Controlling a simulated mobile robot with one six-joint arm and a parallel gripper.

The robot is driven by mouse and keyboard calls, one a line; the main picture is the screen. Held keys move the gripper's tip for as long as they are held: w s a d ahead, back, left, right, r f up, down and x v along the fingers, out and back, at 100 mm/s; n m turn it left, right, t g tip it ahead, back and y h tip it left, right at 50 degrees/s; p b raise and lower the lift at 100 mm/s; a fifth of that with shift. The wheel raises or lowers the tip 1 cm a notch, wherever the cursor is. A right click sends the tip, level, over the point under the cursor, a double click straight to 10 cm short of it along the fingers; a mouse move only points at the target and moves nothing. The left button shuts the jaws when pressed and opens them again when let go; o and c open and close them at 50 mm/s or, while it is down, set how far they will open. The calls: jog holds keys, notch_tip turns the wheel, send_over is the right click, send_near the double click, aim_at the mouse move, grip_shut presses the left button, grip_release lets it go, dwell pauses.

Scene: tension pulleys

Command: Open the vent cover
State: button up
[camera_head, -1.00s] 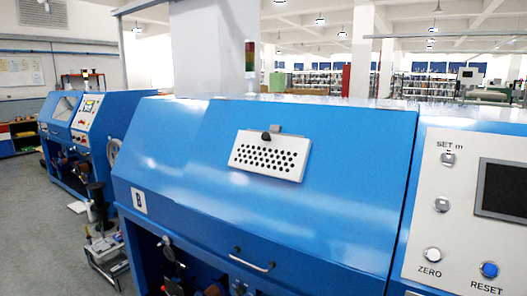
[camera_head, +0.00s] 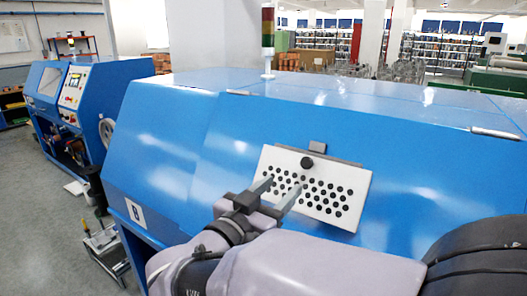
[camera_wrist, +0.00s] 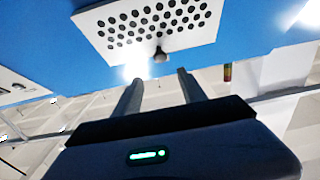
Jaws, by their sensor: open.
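The vent cover (camera_head: 345,205) is a white plate with rows of dark holes, set on the sloping blue front of the machine. A dark round knob (camera_head: 307,163) sits at its top edge, below a small bracket. The plate appears closed, lying along the panel. My gripper (camera_head: 279,187) is open and empty in front of the plate's left part, below and left of the knob in the head view. In the wrist view the vent cover (camera_wrist: 160,22) is at the top, with the knob (camera_wrist: 160,54) beyond and between my two fingertips (camera_wrist: 157,76).
The blue machine (camera_head: 240,130) fills the middle, with a handle (camera_head: 497,133) at its upper right. Another blue machine (camera_head: 90,95) stands at the left, with open grey floor (camera_head: 40,190) in front.

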aim_at(306, 163)
jog(key=x, duration=1.4)
jog(key=shift+w+d+f+b, duration=0.1)
jog(key=shift+w+b, duration=0.1)
jog(key=shift+b, duration=0.1)
jog(key=shift+c, duration=0.2)
grip_shut()
